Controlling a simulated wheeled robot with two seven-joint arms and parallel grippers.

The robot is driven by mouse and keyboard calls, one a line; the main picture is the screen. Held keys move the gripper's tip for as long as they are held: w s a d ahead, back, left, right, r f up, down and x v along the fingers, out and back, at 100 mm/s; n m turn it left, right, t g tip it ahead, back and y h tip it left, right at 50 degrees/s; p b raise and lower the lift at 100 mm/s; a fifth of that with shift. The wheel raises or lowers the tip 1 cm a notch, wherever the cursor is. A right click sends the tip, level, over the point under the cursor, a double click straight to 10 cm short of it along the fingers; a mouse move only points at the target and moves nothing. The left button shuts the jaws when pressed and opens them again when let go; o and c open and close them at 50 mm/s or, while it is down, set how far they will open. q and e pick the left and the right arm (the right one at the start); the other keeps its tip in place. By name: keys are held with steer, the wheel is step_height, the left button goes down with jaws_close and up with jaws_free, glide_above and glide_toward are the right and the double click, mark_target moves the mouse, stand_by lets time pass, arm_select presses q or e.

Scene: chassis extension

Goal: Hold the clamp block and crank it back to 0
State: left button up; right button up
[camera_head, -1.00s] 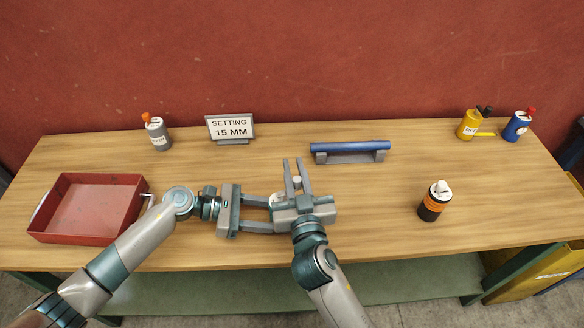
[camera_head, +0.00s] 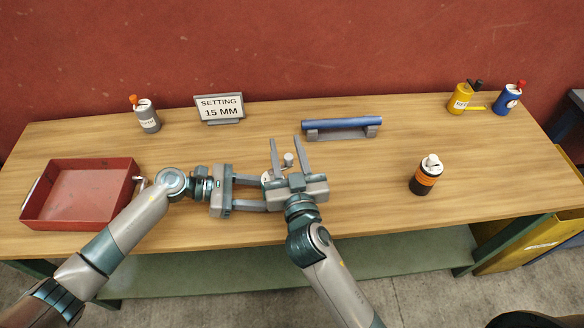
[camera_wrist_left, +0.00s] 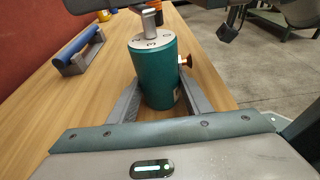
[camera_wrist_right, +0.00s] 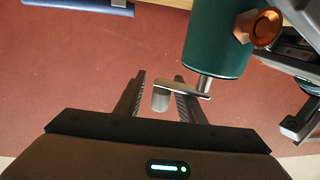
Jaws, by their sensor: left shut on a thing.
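The clamp block is a teal cylinder (camera_wrist_left: 155,75) with a metal crank on its top face and an orange knob on its side. In the left wrist view it stands between the fingers of my left gripper (camera_wrist_left: 158,98), which is shut on it. In the right wrist view the block (camera_wrist_right: 220,45) is above the crank (camera_wrist_right: 184,88). The crank's grip pin sits between the spread fingers of my right gripper (camera_wrist_right: 160,86), with gaps beside it. In the head view my right gripper (camera_head: 286,140) hides most of the block. The setting sign (camera_head: 219,108) reads 15 MM.
A red tray (camera_head: 80,192) is at the left. A blue bar (camera_head: 342,124) lies on a grey rest behind my right gripper. A dark bottle with an orange band (camera_head: 426,176) stands to the right. More bottles stand along the back edge. The table's front right is clear.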

steer(key=s+d, duration=0.1)
steer(key=s, duration=1)
steer(key=shift+s, duration=0.3)
steer(key=shift+d, duration=0.1)
steer(key=shift+c, duration=0.5)
